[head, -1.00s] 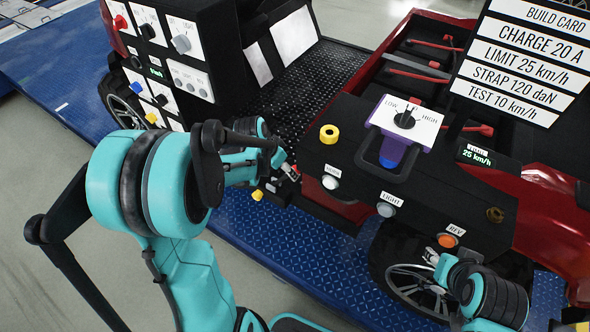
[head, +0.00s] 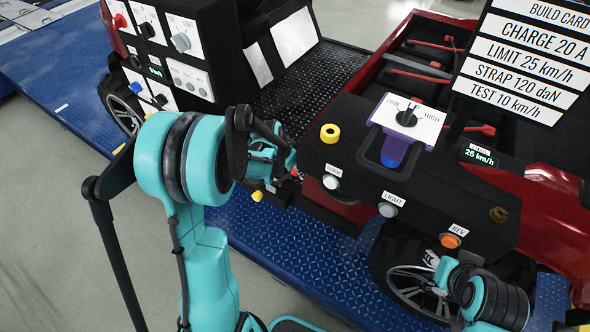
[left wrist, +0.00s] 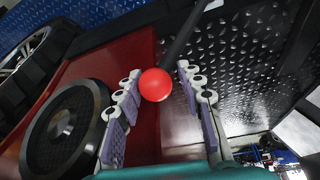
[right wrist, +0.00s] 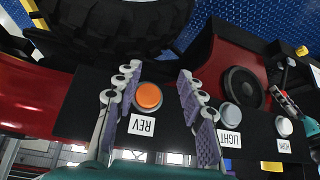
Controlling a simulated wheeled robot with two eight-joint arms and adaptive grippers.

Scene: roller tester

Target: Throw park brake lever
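A round red knob (left wrist: 155,85) on a dark lever shaft (left wrist: 182,38) shows in the left wrist view; I take it for the park brake lever. My left gripper (left wrist: 159,72) is open, with one finger on each side of the knob and gaps between. In the head view my left gripper (head: 291,174) is small and partly hidden by my arm, beside the black console. My right gripper (right wrist: 158,78) is open and empty. Its fingers stand either side of the orange REV button (right wrist: 149,96); whether they touch it I cannot tell.
The black console (head: 340,160) carries a yellow ring (head: 329,133), a LOW/HIGH selector (head: 406,118) and a LIGHT button (head: 388,210). A switch panel (head: 180,75) stands behind at left. A build card (head: 515,60) stands at the right. Blue tread-plate floor (head: 290,255) lies open in front.

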